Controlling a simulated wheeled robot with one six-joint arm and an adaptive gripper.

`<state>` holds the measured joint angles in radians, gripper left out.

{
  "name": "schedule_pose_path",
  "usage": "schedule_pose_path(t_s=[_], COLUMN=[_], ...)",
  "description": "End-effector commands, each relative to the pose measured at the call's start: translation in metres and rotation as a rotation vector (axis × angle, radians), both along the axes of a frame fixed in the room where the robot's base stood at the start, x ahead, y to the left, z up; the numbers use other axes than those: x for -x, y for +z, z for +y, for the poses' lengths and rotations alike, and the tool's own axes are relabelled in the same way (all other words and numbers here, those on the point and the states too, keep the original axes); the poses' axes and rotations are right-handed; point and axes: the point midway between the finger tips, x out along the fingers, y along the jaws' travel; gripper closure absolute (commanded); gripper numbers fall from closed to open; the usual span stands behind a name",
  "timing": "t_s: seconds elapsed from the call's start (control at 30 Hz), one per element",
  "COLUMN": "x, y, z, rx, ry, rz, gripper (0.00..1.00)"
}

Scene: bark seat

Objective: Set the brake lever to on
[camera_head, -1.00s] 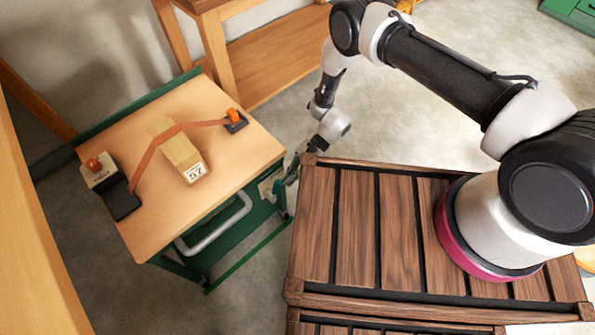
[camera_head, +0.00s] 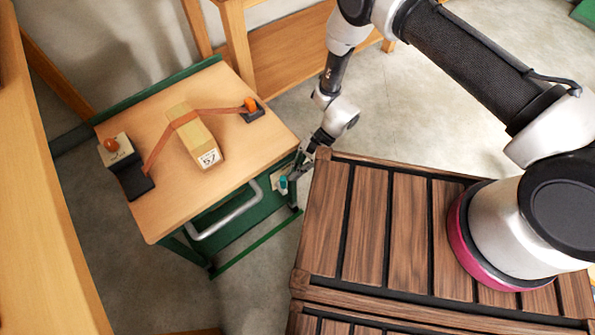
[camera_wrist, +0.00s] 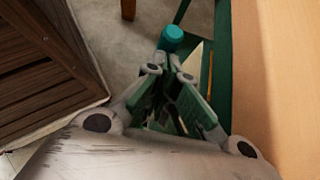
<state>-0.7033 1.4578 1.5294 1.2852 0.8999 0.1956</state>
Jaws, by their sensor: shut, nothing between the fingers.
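A green cart with a wooden top (camera_head: 178,208) stands left of my base. The brake lever shows as a teal knob (camera_head: 283,185) beside a pale plate on the cart's right end. In the wrist view the teal knob (camera_wrist: 171,38) is just beyond my fingertips. My gripper (camera_head: 296,172) is at that end of the cart, low and partly hidden by its own links. In the wrist view my gripper (camera_wrist: 168,72) is shut and empty. I cannot tell whether its tips touch the knob. The lever's arm and any on/off marks are hidden or too small to read.
A box marked 57 (camera_head: 194,138) lies under an orange strap (camera_head: 162,150) on the cart top. A silver handle (camera_head: 228,214) sticks out from the cart's front. My dark slatted deck (camera_head: 322,220) is close to the gripper's right. A wooden shelf (camera_head: 285,65) stands behind.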

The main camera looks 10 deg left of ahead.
Motion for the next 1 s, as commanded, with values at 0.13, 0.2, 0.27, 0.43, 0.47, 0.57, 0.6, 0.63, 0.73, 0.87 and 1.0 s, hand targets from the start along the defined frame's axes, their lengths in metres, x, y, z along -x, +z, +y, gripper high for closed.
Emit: schedule_pose_path(t_s=[0.13,0.2,0.27,0.43,0.47,0.57,0.6,0.63,0.73,0.87,1.0], x=[0.000,0.000,-0.002,-0.017,-0.021,-0.035,-0.040,-0.044,-0.057,-0.069,-0.076], y=[0.000,0.000,0.000,0.000,0.000,0.011,0.019,0.024,0.040,0.057,0.067], z=[0.000,0.000,-0.002,-0.019,-0.024,-0.038,-0.042,-0.046,-0.057,-0.068,-0.074], rx=[-0.001,-0.001,-0.001,-0.001,0.000,-0.002,-0.003,-0.003,-0.001,-0.002,-0.001], ry=[0.000,0.000,-0.001,-0.004,-0.005,-0.002,-0.002,-0.002,-0.002,-0.001,0.001], rz=[0.001,0.001,0.000,0.000,0.000,-0.002,-0.003,-0.001,-0.003,-0.001,0.000], gripper=[1.00,1.00,1.00,1.00,1.00,1.00,1.00,1.00,1.00,1.00,1.00])
